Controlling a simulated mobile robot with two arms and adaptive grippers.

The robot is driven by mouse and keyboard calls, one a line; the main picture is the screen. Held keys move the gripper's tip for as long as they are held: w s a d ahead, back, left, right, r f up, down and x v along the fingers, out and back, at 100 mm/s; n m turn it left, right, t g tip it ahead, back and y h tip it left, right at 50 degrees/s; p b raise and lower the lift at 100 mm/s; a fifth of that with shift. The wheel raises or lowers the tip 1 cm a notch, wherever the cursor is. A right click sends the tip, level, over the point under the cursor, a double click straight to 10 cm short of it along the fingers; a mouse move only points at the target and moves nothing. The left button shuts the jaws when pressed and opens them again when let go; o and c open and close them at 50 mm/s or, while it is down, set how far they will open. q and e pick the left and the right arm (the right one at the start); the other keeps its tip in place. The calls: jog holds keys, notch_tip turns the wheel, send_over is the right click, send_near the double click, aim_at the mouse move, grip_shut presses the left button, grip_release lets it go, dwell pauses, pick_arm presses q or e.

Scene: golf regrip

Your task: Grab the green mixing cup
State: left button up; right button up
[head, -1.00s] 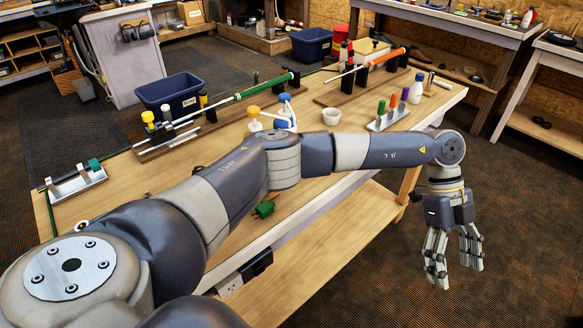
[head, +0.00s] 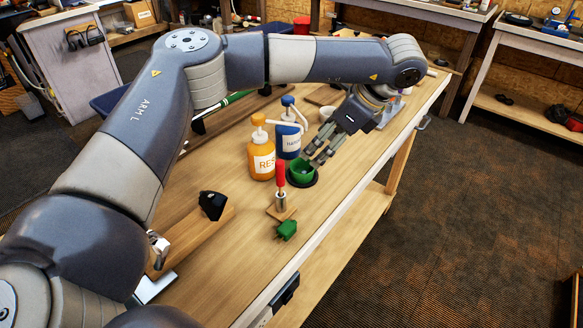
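The green mixing cup (head: 302,174) stands upright on a dark round base on the workbench (head: 345,215), in the middle of the head view. My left gripper (head: 315,158) reaches down from the upper right. Its fingertips are at the cup's far right rim and overlap it in the picture. The fingers look spread apart. I cannot tell whether they touch the cup, and nothing shows gripped between them. My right gripper is not in view.
An orange-labelled bottle (head: 262,152) and a blue bottle (head: 288,135) with pump tops stand just behind the cup. A red-handled tool (head: 280,182) stands upright close in front, with a green piece (head: 287,230) nearby. The bench's right front strip is clear.

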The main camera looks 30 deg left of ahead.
aim_at(305, 164)
pick_arm(q)
jog(key=x, duration=0.3)
jog(key=shift+d+f+p, duration=0.2)
jog(key=shift+p, duration=0.1)
jog(key=shift+a+f, duration=0.2)
jog(key=shift+f, duration=0.05)
jog(key=p+x, duration=0.2)
jog(key=x, duration=0.2)
jog(key=shift+w+f, duration=0.1)
jog(key=shift+f, duration=0.05)
jog(key=shift+a+f, duration=0.25)
jog(key=shift+f, duration=0.05)
jog(key=shift+c, duration=0.6)
jog(key=c, duration=0.8)
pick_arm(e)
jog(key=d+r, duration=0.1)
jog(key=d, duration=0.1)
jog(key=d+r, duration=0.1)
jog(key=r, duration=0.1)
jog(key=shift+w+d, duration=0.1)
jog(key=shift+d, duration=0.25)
